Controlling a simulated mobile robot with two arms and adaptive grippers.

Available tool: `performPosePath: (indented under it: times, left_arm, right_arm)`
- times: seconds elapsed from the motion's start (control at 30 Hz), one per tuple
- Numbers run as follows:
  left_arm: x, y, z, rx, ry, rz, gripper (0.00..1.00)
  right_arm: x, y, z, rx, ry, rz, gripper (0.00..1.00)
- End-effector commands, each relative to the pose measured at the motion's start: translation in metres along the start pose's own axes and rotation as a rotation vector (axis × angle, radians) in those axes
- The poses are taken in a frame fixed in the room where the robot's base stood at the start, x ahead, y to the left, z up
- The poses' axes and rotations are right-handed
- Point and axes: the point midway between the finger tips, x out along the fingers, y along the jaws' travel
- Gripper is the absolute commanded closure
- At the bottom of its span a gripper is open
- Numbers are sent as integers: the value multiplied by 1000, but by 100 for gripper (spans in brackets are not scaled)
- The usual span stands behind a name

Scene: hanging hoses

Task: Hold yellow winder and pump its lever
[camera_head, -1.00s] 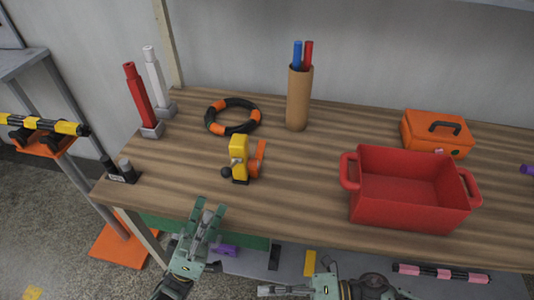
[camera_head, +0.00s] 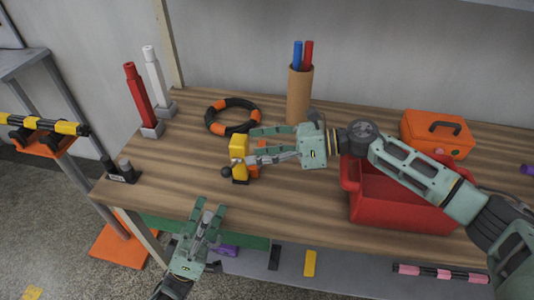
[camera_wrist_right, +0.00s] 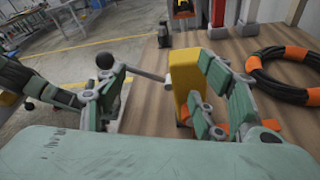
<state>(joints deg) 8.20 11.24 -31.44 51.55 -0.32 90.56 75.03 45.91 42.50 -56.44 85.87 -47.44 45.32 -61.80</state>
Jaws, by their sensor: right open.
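The yellow winder (camera_head: 238,144) stands upright on the wooden workbench (camera_head: 180,190). Its lever, a rod with a black ball (camera_head: 226,172), sticks out at the lower left. My right gripper (camera_head: 248,150) reaches in from the right, open, with one finger on each side of the winder. In the right wrist view the yellow winder (camera_wrist_right: 185,82) is between the fingers, close to the right one; I cannot tell whether they touch. The black ball (camera_wrist_right: 105,61) shows by the left finger. The winder's orange part is mostly hidden. My left gripper (camera_head: 209,212) is open and empty before the bench's front edge.
A black and orange hose ring (camera_head: 216,122) lies behind the winder. A cardboard tube (camera_head: 299,95) with blue and red rods stands behind my right gripper. A red bin (camera_head: 400,208) lies under my right arm. An orange toolbox (camera_head: 437,133) is further back.

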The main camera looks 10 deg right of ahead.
Motion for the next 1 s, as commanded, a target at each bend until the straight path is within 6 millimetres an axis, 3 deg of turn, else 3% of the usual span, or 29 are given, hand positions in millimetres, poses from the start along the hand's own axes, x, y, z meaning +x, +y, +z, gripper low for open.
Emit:
performPosePath:
  times: [0.03, 0.1, 0.2, 0.37, 0.8, 1.0]
  left_arm:
    - [0, 0, 0, 0, 0, 0, 69]
    - [0, 0, 0, 0, 0, 0, 69]
    - [0, 0, 0, 0, 0, 0, 69]
    - [0, 0, 0, 0, 0, 0, 69]
    - [0, 0, 0, 0, 0, 0, 69]
    - [0, 0, 0, 0, 0, 0, 69]
  right_arm:
    - [-2, -18, -9, -59, 36, -42, 38]
    - [-4, -34, -21, -144, 84, -79, 38]
    - [-5, -45, -32, -232, 129, -99, 38]
    - [3, -48, -39, -285, 153, -99, 38]
    - [63, -55, -47, -284, 152, -98, 38]
    - [72, -56, -48, -284, 153, -100, 38]
